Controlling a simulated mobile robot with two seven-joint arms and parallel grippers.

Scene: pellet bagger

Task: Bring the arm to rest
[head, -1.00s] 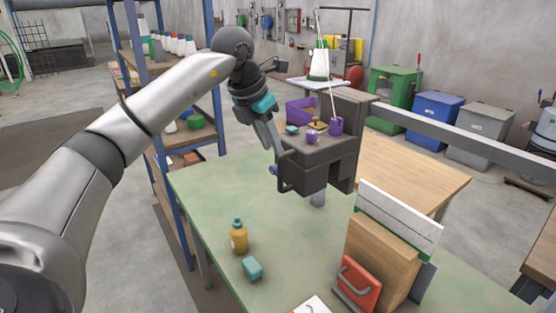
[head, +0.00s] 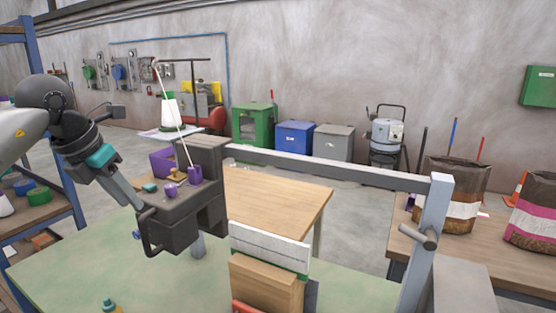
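My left arm comes in from the left edge. Its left gripper (head: 138,205) points down and right, with its fingertips beside the upper end of the black handle (head: 150,235) on the dark grey machine head (head: 180,222). Whether the fingers touch the handle I cannot tell. The fingers overlap from this angle, so their opening does not show. My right gripper is out of view.
A purple bin (head: 163,162) and purple cups (head: 195,174) stand on the dark machine. A grey post (head: 427,245) rises at the right from the green table (head: 75,265). A wooden board block (head: 265,285) stands in front. Filled bags (head: 453,190) stand on the right bench.

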